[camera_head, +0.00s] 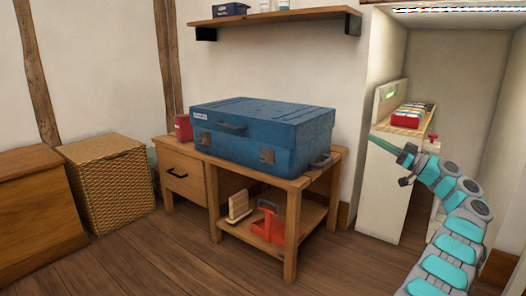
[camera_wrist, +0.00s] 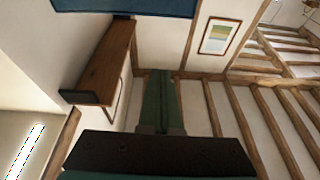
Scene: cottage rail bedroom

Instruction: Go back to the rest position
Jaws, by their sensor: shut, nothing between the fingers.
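My gripper (camera_head: 376,140) is at the right of the head view, at the end of my grey and teal arm. It points left, in front of the pale alcove. Its green fingers are together and hold nothing. In the wrist view the shut fingers (camera_wrist: 161,100) extend up the middle of the picture, with a wall and wooden beams behind them. No object touches the gripper.
A blue case (camera_head: 262,135) lies on the wooden bench (camera_head: 292,184), left of my gripper. A wall shelf (camera_head: 275,17) is above it. A white cabinet (camera_head: 382,195) with a red box (camera_head: 408,118) stands behind my arm. The front floor is clear.

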